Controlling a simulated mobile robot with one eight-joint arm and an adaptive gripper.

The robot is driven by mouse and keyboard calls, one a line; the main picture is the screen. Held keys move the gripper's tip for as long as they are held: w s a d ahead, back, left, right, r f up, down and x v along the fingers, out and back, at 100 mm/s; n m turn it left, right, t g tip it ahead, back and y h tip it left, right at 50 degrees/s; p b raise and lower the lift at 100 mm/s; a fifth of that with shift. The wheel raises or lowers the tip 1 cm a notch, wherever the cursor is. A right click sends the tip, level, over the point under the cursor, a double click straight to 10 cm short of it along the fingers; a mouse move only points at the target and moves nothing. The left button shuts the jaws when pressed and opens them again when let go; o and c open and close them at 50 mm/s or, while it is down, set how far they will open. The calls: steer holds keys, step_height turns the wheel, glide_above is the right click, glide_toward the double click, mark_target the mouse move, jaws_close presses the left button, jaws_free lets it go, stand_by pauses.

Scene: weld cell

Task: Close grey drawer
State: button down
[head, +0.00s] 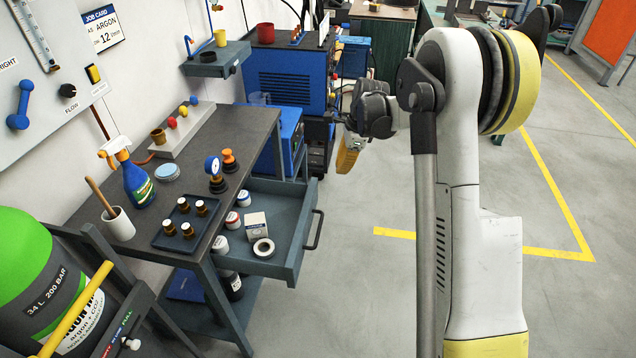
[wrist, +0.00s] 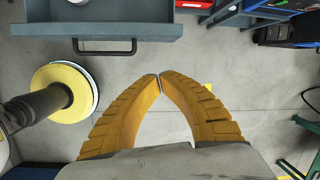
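The grey drawer (head: 293,255) under the workbench stands pulled out, with its dark bar handle (head: 315,230) facing the open floor. Inside it are a white box (head: 256,225), a tape roll (head: 263,248) and several small jars. My gripper (head: 345,165) is beyond the drawer and to the right of it in the head view, apart from it. In the wrist view the drawer front (wrist: 150,32) and its handle (wrist: 104,52) lie at the upper left. There my gripper (wrist: 160,78) has its two yellow fingers together at the tips, with nothing seen between them.
A blue welding machine (head: 285,85) stands behind. A green gas cylinder (head: 35,270) is at left. The floor right of the drawer is clear.

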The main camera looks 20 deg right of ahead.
steer(key=w+a+f+m+b, duration=0.1)
steer(key=w+f+b, duration=0.1)
steer(key=f, duration=0.5)
steer(key=w+a+f+m+b, duration=0.1)
steer(key=w+a+f+b, duration=0.1)
steer(key=f, duration=0.6)
steer(key=shift+w+a+m+g+b, duration=0.3)
steer(key=shift+w+b, duration=0.1)
steer(key=shift+b, duration=0.15)
